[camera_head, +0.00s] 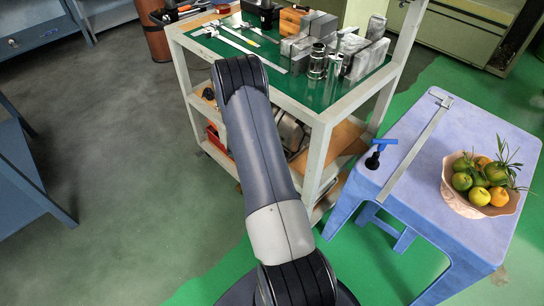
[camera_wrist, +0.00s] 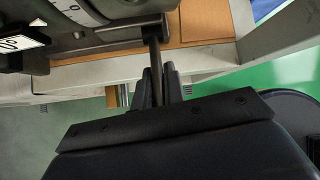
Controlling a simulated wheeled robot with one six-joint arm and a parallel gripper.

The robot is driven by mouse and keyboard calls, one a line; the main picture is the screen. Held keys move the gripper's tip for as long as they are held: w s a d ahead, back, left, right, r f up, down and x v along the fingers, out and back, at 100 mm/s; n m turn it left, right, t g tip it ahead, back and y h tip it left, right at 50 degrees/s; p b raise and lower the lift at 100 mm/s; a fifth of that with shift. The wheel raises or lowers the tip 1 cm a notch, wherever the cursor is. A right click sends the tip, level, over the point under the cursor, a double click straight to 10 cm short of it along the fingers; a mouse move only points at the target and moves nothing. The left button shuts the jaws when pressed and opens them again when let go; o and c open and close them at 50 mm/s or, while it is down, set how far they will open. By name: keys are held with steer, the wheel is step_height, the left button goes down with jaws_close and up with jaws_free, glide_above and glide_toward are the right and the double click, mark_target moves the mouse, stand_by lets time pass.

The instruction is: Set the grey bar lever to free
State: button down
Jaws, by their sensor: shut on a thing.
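In the wrist view, a dark grey bar lever (camera_wrist: 153,62) juts from the underside of a dark grey device (camera_wrist: 110,38) and runs down between my fingers. My gripper (camera_wrist: 158,82) is shut on this lever, one finger on each side of it. The device carries a white graduated dial (camera_wrist: 76,9) and a white plate with dark markings (camera_wrist: 22,43); I cannot read a lever position from them. In the head view my own arm reaches toward the cart, and my gripper and the lever are hidden.
The device is by a brown board (camera_wrist: 205,22) and a pale frame edge (camera_wrist: 245,30). The tooling cart (camera_head: 320,120) bears tools and metal blocks. Floor at left is clear.

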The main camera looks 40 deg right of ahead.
stand_by(0.3)
steer(key=c, duration=1.5)
jaws_free()
steer(key=v, duration=1)
steer(key=shift+a+r+p, duration=0.2)
steer(key=shift+r+p, duration=0.15)
steer(key=shift+p, duration=0.05)
steer(key=b+x, duration=0.1)
steer(key=x, duration=1)
steer(key=shift+f, duration=0.1)
steer(key=shift+a+b, duration=0.15)
steer(key=shift+b, duration=0.15)
